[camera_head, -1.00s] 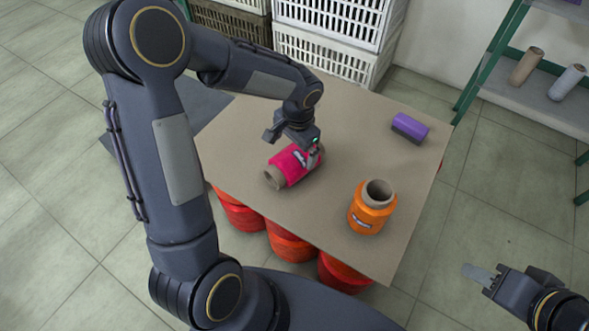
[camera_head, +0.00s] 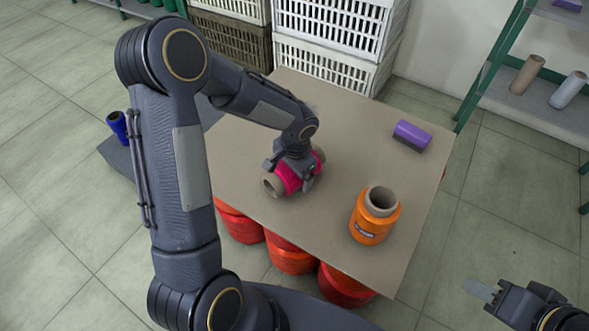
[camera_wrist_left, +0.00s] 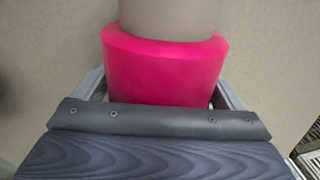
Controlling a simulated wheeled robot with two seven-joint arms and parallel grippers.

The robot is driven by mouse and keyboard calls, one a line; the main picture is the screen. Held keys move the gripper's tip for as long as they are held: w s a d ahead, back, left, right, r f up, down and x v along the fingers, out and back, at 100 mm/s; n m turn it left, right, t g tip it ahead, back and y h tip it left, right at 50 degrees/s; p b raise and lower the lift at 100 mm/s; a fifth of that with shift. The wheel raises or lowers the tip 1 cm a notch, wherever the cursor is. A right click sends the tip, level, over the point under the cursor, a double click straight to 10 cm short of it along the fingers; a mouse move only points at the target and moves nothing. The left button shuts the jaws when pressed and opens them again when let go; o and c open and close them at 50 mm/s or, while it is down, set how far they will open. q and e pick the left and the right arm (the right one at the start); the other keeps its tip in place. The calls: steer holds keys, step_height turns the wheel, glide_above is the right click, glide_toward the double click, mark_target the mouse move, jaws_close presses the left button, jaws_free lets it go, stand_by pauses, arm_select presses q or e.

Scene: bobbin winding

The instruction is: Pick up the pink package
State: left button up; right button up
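The pink package (camera_head: 287,181), a bobbin of pink yarn on a grey-brown cone, lies on its side on the table (camera_head: 245,150). My left gripper (camera_head: 296,170) is down over its middle and hides much of it in the head view. In the left wrist view, the pink yarn (camera_wrist_left: 165,70) sits between the two spread fingers, one on each side. I cannot see whether the fingers touch it. The package rests on the tabletop. My right gripper (camera_head: 483,289) is away from the table at the lower right; its opening is not clear.
An orange bobbin (camera_head: 374,222) stands upright on the table to the right. A purple bobbin (camera_head: 412,135) lies near the far right edge. White crates (camera_head: 340,70) stand behind the table. Red bobbins (camera_head: 290,255) are below its front edge. A green-framed shelf (camera_head: 540,105) is at right.

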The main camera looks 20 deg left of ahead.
arm_select(q)
steer(key=c, duration=0.7)
steer(key=shift+c, duration=0.3)
steer(key=shift+r, duration=0.1)
